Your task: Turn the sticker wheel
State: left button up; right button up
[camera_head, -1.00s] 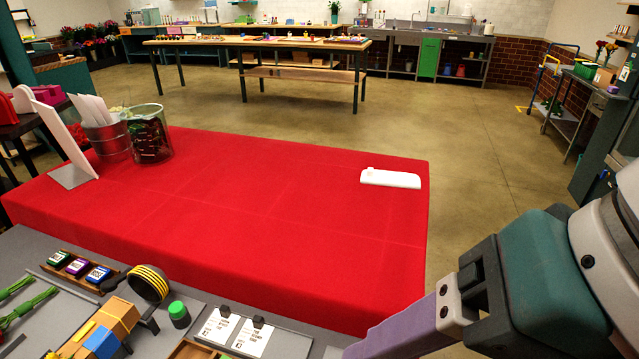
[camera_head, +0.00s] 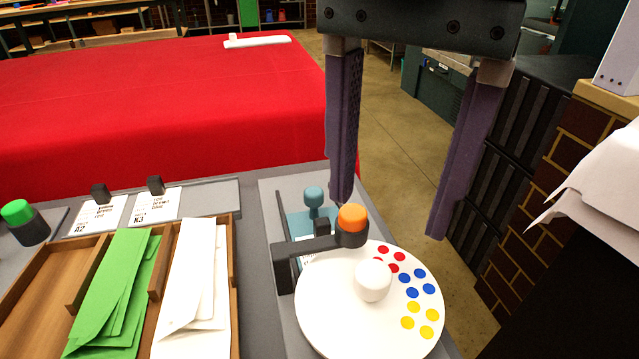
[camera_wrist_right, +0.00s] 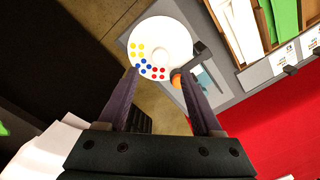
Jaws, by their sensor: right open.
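The sticker wheel (camera_head: 340,320) is a white disc with a round white knob (camera_head: 373,279) at its middle and red, blue and yellow dots on its right side. A dark bracket with an orange cap (camera_head: 352,218) reaches over its far edge. The wheel also shows in the right wrist view (camera_wrist_right: 160,40), beyond the fingertips. My right gripper (camera_head: 390,215) is open and empty, with its purple fingers pointing down above and behind the wheel, apart from the knob. In the right wrist view the jaws (camera_wrist_right: 160,75) are spread wide. My left gripper is out of view.
A wooden tray (camera_head: 235,270) left of the wheel holds green envelopes (camera_head: 118,290) and white envelopes (camera_head: 195,290). The red-covered table (camera_head: 150,100) is behind. A brick pillar (camera_head: 530,215) stands at the right.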

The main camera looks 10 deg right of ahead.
aim_at(374, 273)
notch_tip(374, 273, down, 8)
jog(key=shift+r+b, duration=0.1)
jog(key=shift+b, duration=0.85)
grip_shut()
